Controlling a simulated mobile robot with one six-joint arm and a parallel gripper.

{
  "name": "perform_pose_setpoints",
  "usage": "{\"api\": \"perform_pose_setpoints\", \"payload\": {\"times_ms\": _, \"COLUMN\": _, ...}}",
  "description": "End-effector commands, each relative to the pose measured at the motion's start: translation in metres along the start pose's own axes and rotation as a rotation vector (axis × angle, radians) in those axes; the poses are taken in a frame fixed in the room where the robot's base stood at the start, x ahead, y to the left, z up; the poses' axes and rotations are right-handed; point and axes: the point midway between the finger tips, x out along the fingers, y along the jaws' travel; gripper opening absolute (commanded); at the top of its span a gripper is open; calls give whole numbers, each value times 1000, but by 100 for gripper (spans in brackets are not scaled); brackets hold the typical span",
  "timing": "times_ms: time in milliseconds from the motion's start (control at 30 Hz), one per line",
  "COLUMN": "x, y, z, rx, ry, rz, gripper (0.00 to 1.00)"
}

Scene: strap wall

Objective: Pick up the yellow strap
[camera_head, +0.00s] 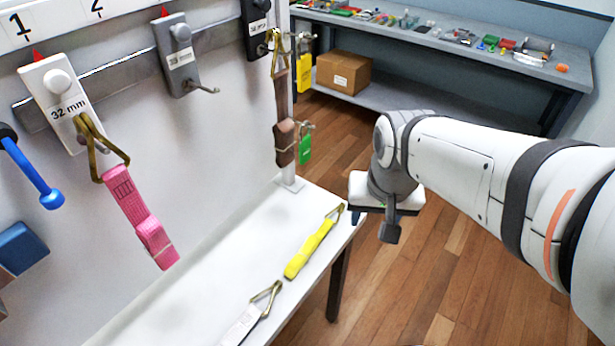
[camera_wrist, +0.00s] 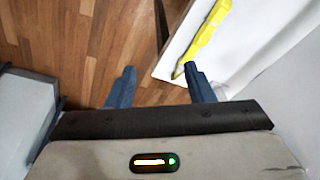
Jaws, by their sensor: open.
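The yellow strap (camera_head: 312,247) lies on the white shelf below the strap wall, near its right end. It has a brass-coloured metal hook at its far end. In the wrist view the yellow strap (camera_wrist: 208,32) lies at the upper right, with its hook end close to my gripper's right finger. My gripper (camera_head: 390,232) is above and to the right of the strap in the head view, over the shelf's edge and the floor. In the wrist view the two dark blue fingers of my gripper (camera_wrist: 160,88) stand apart with nothing between them.
A white strap (camera_head: 243,325) with a metal hook lies nearer on the white shelf (camera_head: 215,270). A pink strap (camera_head: 140,215), a brown strap (camera_head: 284,120) and yellow and green tags hang on the wall. A grey workbench (camera_head: 480,50) with a cardboard box (camera_head: 343,72) stands behind.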

Motion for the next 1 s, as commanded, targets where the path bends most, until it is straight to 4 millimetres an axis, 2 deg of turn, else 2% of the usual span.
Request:
{"api": "perform_pose_setpoints", "payload": {"times_ms": 33, "x": 24, "y": -12, "z": -7, "rx": 38, "ry": -31, "rz": 0, "gripper": 48}}
{"api": "perform_pose_setpoints", "payload": {"times_ms": 100, "x": 49, "y": -28, "z": -17, "rx": 112, "ry": -66, "rz": 4, "gripper": 48}}
{"api": "perform_pose_setpoints", "payload": {"times_ms": 300, "x": 118, "y": -77, "z": -37, "rx": 321, "ry": -145, "rz": 40, "gripper": 48}}
{"api": "perform_pose_setpoints", "payload": {"times_ms": 400, "x": 144, "y": -95, "z": -40, "rx": 398, "ry": -170, "rz": 60, "gripper": 48}}
{"api": "perform_pose_setpoints", "payload": {"times_ms": 600, "x": 170, "y": -113, "z": -42, "rx": 478, "ry": -190, "rz": 84, "gripper": 48}}
{"api": "perform_pose_setpoints", "payload": {"times_ms": 1000, "x": 217, "y": -112, "z": -35, "rx": 484, "ry": -194, "rz": 89, "gripper": 48}}
